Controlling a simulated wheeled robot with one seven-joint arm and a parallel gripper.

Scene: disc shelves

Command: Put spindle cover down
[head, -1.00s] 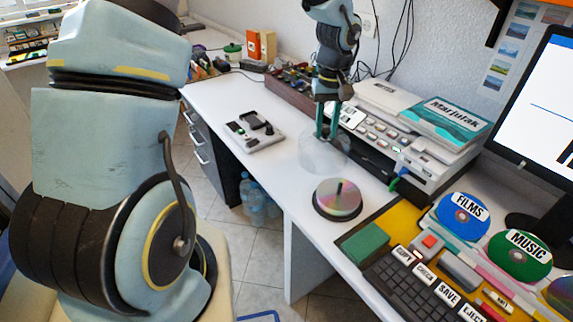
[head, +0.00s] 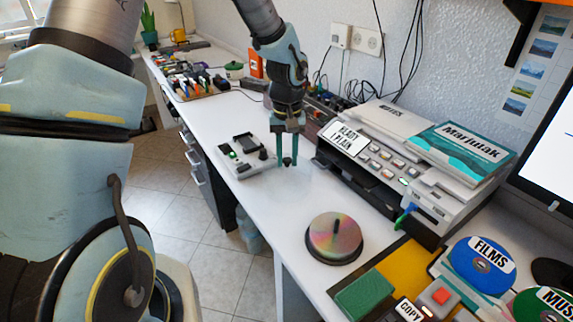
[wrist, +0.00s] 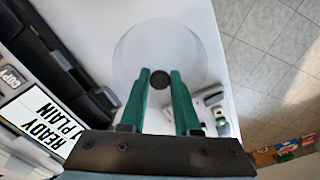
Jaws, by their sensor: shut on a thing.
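The spindle cover (head: 283,190) is a clear, barely visible dome with a dark knob on top. My gripper (head: 287,163) points down with its green fingers shut on that knob. In the wrist view the cover (wrist: 135,50) shows as a pale see-through circle, with the knob between the fingertips (wrist: 160,77). The cover is over the white desk, left of the printer; I cannot tell if its rim touches the desk. The disc spindle (head: 335,238) stands uncovered nearer on the desk, with a shiny disc stack and a central post.
A small grey device (head: 246,157) lies close to the left of the cover. The printer (head: 385,165) stands to the right with a teal book (head: 460,150) on top. White desk is clear between the cover and the spindle. The desk's left edge is near.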

